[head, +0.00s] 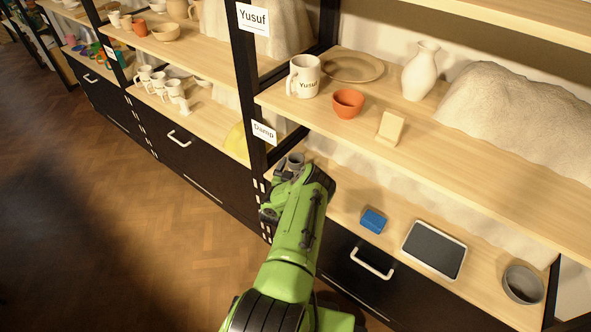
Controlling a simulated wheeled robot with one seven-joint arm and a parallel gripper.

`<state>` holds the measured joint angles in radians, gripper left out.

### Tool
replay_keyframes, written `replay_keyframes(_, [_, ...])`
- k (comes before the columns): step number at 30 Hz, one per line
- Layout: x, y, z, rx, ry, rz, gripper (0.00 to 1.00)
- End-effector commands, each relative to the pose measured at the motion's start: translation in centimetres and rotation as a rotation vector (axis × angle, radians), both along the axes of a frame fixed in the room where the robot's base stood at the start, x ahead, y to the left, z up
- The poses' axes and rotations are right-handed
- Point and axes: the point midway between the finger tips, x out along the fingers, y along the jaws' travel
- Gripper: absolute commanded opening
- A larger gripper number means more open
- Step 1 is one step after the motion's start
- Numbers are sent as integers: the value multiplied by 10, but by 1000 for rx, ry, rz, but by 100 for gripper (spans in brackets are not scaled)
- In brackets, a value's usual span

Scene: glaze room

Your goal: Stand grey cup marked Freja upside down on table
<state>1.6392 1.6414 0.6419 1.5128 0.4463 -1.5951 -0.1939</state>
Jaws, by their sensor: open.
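A grey round vessel (523,285) stands mouth up at the right end of the lower shelf. I see no name on it and cannot tell if it is the cup marked Freja. A small grey round shape (296,158) shows just behind my arm's end; I cannot tell if it is a cup or part of my arm. My gripper (271,206) is open at the front edge of the shelving, below the Damp sign, with its fingers mostly hidden by my green arm. It is far left of the grey vessel. I see no table.
The lower shelf (390,217) holds a blue block (373,221) and a dark tablet-like panel (434,249). The upper shelf holds a white mug marked Yusuf (304,76), an orange bowl (348,103) and a white vase (421,71). The wooden floor (130,240) at left is clear.

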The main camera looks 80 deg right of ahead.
Motion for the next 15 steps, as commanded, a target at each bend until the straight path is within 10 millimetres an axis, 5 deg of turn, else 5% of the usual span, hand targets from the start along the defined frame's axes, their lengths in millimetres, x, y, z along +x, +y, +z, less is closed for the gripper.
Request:
replay_keyframes(4, [0,0,1,0,0,0,92])
replay_keyframes(15, [0,0,1,-1,0,0,37])
